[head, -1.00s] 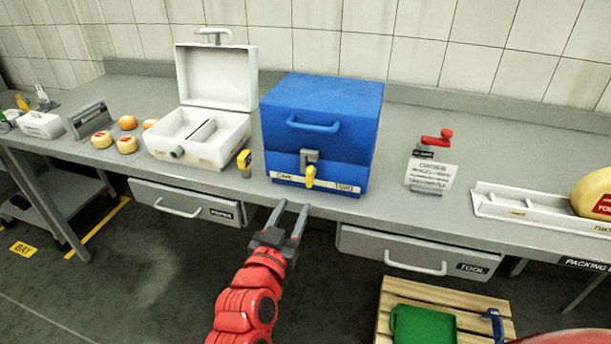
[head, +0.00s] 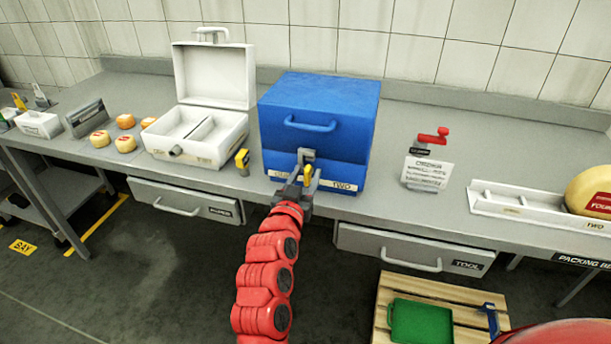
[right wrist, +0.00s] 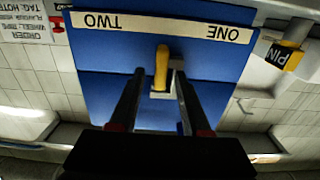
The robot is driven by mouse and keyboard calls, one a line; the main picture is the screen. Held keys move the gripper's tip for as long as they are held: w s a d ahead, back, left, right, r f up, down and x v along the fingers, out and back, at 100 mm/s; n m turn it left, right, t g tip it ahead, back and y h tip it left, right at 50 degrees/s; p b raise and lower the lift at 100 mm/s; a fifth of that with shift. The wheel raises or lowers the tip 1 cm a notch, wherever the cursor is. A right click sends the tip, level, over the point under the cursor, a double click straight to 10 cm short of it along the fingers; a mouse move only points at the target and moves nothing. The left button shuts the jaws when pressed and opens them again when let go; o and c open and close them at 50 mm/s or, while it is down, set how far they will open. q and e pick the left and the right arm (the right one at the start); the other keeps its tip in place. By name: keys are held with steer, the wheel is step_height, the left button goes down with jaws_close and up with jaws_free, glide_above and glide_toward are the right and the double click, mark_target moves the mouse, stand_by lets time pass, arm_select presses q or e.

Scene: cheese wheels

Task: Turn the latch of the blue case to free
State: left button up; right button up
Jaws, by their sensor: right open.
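The blue case (head: 318,118) stands closed on the bench, with a handle on its front and a label strip reading ONE and TWO. Its latch has a grey bracket and a yellow lever (head: 308,173) that hangs down over the front. My right gripper (head: 304,178) is open at the latch, its fingers on either side of the lever. The right wrist view, upside down, shows the yellow lever (right wrist: 161,68) between the two open fingers (right wrist: 160,80), with gaps beside it; contact is not visible. My left gripper is not in view.
An open white case (head: 197,138) and a small yellow-topped object (head: 242,161) stand to the left. A sign stand with a red handle (head: 428,167) and a white tray (head: 510,203) with a cheese wheel (head: 592,190) are to the right. Drawers sit below the bench.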

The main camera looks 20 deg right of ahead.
jaws_close()
